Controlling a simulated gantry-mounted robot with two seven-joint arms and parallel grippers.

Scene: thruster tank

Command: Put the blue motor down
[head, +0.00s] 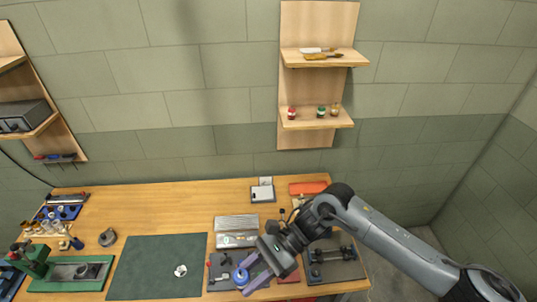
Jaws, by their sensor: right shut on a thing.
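My right gripper (248,275) reaches in from the right over the front of the wooden bench, its purple fingers pointing left and down. It is shut on the blue motor (240,277), a small round blue part with a lighter middle. The motor is just over or on the right part of a dark grey tray (216,286). I cannot tell whether it touches the tray. My left gripper is not in view.
A dark green mat (150,265) with a small white part (180,271) lies left of the tray. Metal blocks (236,230) stand behind it. A dark fixture (335,262) sits to the right. A green press (70,272) stands at far left.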

